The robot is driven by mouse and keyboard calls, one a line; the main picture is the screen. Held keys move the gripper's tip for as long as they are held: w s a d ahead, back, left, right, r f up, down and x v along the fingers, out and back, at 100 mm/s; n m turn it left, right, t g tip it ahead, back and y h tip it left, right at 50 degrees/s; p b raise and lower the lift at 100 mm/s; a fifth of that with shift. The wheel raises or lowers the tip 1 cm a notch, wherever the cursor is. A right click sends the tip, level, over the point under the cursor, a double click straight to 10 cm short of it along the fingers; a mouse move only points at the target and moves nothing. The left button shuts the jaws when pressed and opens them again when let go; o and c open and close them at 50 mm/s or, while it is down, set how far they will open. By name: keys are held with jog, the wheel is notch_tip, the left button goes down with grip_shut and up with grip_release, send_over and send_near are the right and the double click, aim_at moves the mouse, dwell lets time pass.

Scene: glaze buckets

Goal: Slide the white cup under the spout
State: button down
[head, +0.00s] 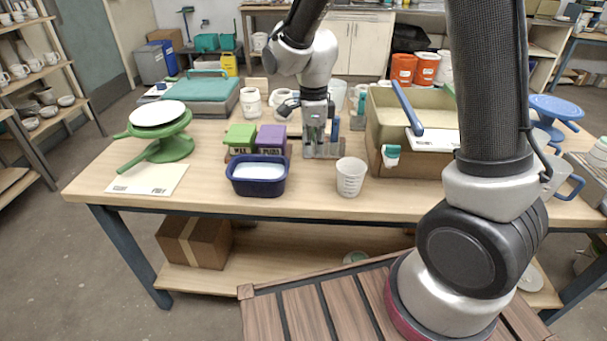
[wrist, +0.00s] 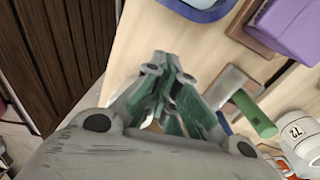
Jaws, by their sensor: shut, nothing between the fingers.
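The white cup (head: 351,178), a tapered beaker with faint markings on its side, stands upright near the front edge of the table. My gripper (head: 315,135) points down behind the cup and to its left, apart from it in the picture, over a small tool rack (head: 324,151). In the wrist view my gripper (wrist: 160,60) has its fingers together with nothing between them. I cannot make out the cup in the wrist view; the gripper covers much of it. I cannot pick out a spout in either view.
A blue tub (head: 257,184) of pale liquid is left of the cup, with green (head: 240,137) and purple (head: 271,139) blocks behind. A large open bin (head: 378,110) stands to the right. A green banding wheel (head: 168,142) is far left. Bare tabletop lies around the cup.

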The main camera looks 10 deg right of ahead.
aim_at(326, 189)
notch_tip(326, 189, down, 10)
jog(key=m, duration=0.3)
jog(key=shift+r, duration=0.1)
jog(key=shift+s+d, duration=0.25)
jog(key=shift+d, duration=0.35)
jog(key=shift+s+d, duration=0.2)
jog(key=shift+d, duration=0.4)
jog(key=shift+s+d, duration=0.3)
jog(key=shift+d, duration=0.35)
